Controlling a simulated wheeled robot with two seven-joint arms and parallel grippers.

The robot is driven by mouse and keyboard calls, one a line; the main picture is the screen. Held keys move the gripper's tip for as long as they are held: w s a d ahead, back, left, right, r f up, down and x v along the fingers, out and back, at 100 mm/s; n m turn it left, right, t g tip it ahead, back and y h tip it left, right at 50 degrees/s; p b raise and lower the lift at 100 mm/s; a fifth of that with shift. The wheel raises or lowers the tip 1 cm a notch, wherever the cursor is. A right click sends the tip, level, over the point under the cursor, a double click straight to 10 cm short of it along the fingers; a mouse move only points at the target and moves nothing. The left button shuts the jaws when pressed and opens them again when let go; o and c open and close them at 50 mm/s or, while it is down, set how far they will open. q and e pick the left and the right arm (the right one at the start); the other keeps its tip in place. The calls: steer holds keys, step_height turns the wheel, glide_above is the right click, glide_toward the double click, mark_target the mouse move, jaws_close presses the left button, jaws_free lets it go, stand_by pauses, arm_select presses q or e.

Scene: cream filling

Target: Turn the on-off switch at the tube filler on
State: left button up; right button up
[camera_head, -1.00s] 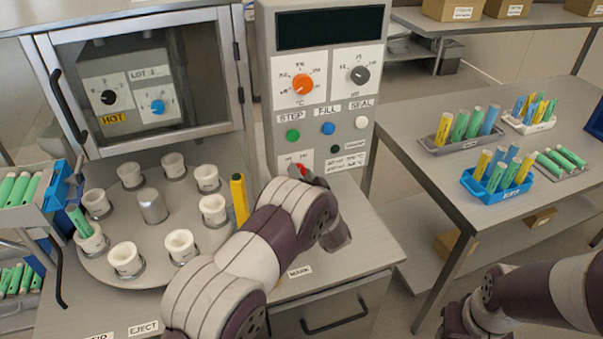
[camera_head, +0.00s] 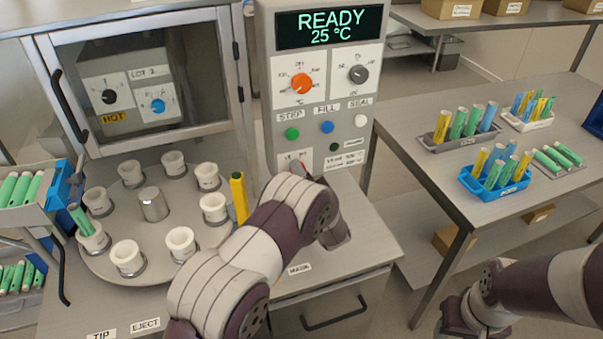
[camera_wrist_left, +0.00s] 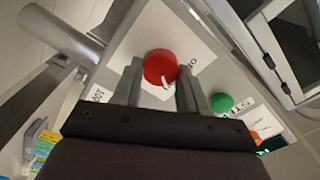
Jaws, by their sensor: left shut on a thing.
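The tube filler's control panel (camera_head: 335,110) stands behind the bench top. Its display (camera_head: 328,27) is lit and reads READY, 25 °C. The red on-off switch (camera_wrist_left: 160,68) is a round knob on a white label, seen in the left wrist view. My left gripper (camera_wrist_left: 158,84) is shut on it, with one finger on each side.
Green, blue and white buttons (camera_head: 327,127) sit above the switch, with orange and grey dials higher up. A side table (camera_head: 420,160) at right holds tube racks.

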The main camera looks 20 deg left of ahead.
arm_select(q)
steer(key=o, duration=1)
steer(key=b+v, duration=0.2)
steer(key=v, duration=1)
steer(key=shift+s+d+b, duration=0.25)
steer(key=shift+b, duration=0.05)
